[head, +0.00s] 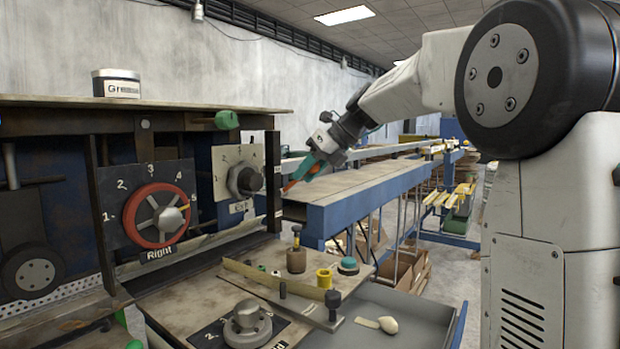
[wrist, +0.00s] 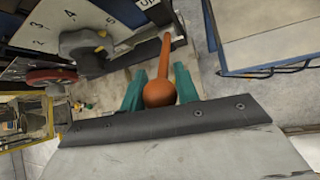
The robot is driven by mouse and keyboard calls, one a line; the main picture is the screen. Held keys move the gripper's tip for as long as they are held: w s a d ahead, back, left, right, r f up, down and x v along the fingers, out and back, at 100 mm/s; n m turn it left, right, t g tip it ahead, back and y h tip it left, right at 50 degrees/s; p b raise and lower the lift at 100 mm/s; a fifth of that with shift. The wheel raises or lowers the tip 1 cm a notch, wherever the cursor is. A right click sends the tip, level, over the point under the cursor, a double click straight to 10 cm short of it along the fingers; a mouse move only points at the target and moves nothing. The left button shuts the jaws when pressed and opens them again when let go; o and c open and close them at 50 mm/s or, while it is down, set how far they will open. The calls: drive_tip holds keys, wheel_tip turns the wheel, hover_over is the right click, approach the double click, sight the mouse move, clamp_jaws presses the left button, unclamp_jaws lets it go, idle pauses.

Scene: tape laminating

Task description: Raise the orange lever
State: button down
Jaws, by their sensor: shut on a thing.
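The orange lever (head: 290,184) sticks out to the right from the dark frame at the machine's right end in the head view. In the wrist view it is a thin orange rod with a round ball knob (wrist: 158,93) at its near end. My gripper (head: 308,168) is at the lever's outer end. In the wrist view its two teal fingers (wrist: 160,78) lie on either side of the knob, shut on the lever. The lever's rod runs away from the fingers to the dark frame, beside a small "Up" label (wrist: 147,3). Part of the knob is hidden in the head view.
A numbered dial (head: 245,181) and a red wheel (head: 157,215) marked "Right" sit left of the lever. A blue-framed conveyor table (head: 375,180) stands behind.

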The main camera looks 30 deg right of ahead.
drive_tip(key=shift+w+r, duration=0.15)
drive_tip(key=shift+r, duration=0.05)
idle(0.3)
drive_tip(key=c, duration=1.1)
unclamp_jaws()
drive_tip(key=shift+o, duration=0.2)
drive_tip(key=v, duration=0.7)
drive_tip(key=shift+s+d+r, duration=0.2)
drive_tip(key=shift+s, duration=0.05)
